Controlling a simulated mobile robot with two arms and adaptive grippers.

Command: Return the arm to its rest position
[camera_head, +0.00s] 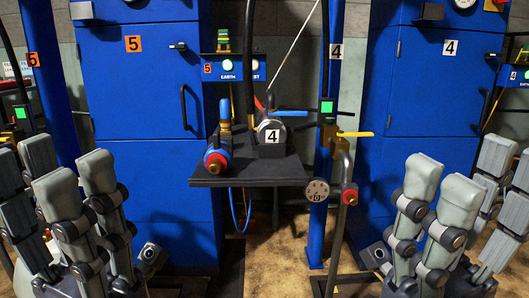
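My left gripper (52,172) is at the lower left with its grey jointed fingers pointing up and spread apart. It is open and holds nothing that I can see. My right gripper (466,172) is at the lower right, also with its fingers up and spread, open and empty. Both grippers are in front of the blue cabinets and to either side of the central dark shelf (250,178), apart from it. The lower parts of both grippers run out of the picture at the bottom.
A blue-and-red cylinder (217,155) and a device labelled 4 (271,137) sit on the shelf. A blue post (321,215) with a yellow lever (355,134) stands right of it. Blue cabinets (145,90) (440,85) stand behind. Some floor (285,245) shows between.

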